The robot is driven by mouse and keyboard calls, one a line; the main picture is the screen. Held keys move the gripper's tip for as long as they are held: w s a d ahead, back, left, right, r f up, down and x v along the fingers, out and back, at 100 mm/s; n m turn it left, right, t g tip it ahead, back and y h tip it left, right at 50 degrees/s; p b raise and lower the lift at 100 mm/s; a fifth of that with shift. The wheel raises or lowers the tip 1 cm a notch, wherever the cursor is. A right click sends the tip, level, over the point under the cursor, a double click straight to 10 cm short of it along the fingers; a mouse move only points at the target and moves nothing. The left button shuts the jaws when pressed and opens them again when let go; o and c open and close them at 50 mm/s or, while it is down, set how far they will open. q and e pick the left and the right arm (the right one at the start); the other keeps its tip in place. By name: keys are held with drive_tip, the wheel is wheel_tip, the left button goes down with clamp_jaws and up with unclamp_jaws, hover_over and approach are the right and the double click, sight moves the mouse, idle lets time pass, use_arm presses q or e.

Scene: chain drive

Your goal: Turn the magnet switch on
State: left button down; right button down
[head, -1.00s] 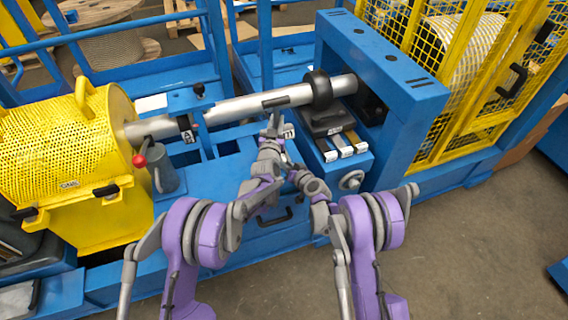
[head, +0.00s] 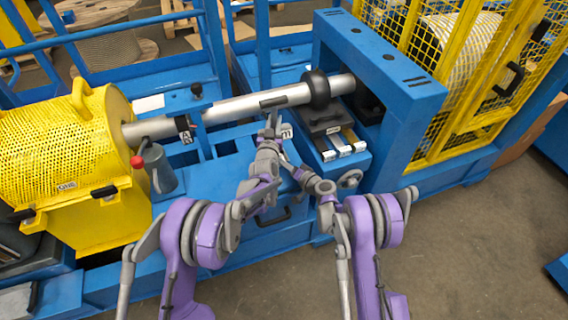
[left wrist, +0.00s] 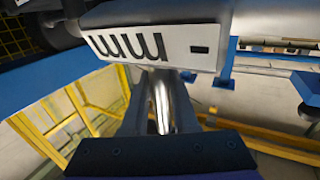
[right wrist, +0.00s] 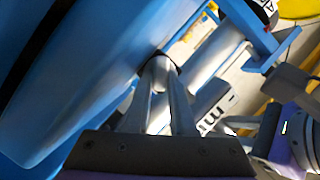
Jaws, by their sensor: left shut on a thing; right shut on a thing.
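In the head view my left gripper (head: 272,122) reaches up to a small labelled block (head: 287,131) below the silver shaft. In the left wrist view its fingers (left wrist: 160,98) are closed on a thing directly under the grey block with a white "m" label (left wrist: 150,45). My right gripper (head: 287,158) is lower, close to the left arm's wrist. In the right wrist view its fingers (right wrist: 160,75) are closed, with a dark part at their tips beside a blue surface. What each holds is mostly hidden. I cannot tell which part is the magnet switch.
The silver shaft (head: 260,102) with a black ring (head: 316,89) spans above the grippers. A handwheel (head: 349,178) sits right of my right gripper. Open floor (head: 470,240) lies front right.

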drive_tip(key=c, duration=0.8)
unclamp_jaws()
drive_tip(key=shift+o, duration=0.2)
drive_tip(key=shift+v, duration=4.05)
